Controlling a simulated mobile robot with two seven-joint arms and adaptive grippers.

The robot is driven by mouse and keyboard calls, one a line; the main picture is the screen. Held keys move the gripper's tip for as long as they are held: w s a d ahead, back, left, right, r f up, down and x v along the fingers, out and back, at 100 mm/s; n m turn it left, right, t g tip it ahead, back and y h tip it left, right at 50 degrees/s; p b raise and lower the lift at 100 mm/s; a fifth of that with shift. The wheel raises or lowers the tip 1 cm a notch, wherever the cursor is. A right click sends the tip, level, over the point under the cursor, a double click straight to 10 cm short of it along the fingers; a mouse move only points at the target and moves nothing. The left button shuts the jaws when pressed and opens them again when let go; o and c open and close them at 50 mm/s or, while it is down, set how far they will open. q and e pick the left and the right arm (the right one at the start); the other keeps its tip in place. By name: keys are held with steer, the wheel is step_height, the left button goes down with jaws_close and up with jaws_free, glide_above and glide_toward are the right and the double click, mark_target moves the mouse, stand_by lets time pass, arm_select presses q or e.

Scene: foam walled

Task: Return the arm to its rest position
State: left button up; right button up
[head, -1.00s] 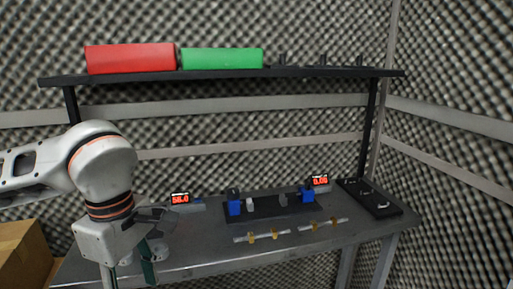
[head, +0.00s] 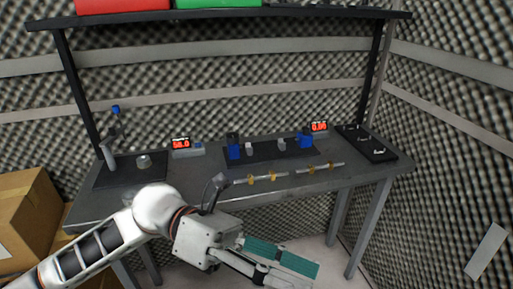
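My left arm comes in from the lower left, and its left gripper (head: 300,274) is in front of the table's front edge, low in the picture. Its teal finger pads point to the lower right, and I see nothing held between them. The fingers overlap from this angle, so their opening is unclear. My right gripper is not in view.
The grey table (head: 190,207) carries a black fixture board with blue blocks (head: 233,147), a stand (head: 110,155), two red displays (head: 181,143), thin rods with yellow parts (head: 272,178) and a black tray (head: 372,146). Cardboard boxes (head: 25,215) stand at the left. A shelf (head: 230,18) is above.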

arm_select(q)
steer(key=w+a+r+n+t+h, duration=0.1)
steer(key=w+a+n+t+h, duration=0.1)
steer(key=w+n+t+h, duration=0.85)
steer(key=w+a+f+n+t+y, duration=0.45)
steer(key=n+t+y, duration=0.25)
steer(key=n+t, duration=0.65)
steer(key=w+a+f+n+t+y, duration=0.1)
steer(key=w+a+f+n+y, duration=0.1)
steer(key=a+f+n+y, duration=0.4)
steer(key=w+a+f+n+y, duration=0.15)
steer(key=f+n+y, duration=0.25)
steer(key=f+n, duration=0.55)
steer(key=s+a+f+n+g+y, duration=0.2)
steer(key=s+f, duration=0.3)
steer(key=f, duration=0.3)
steer(key=s+a+f+n+g+y, duration=0.2)
steer(key=s+a+f, duration=0.3)
steer(key=f, duration=0.4)
steer(key=s+a+f+n+g+y, duration=0.2)
steer(key=s+a+f+n+y, duration=0.1)
steer(key=f, duration=0.5)
steer(key=shift+s+a+f+n, duration=0.4)
steer(key=shift+s+a+n, duration=0.25)
steer(key=shift+s, duration=0.6)
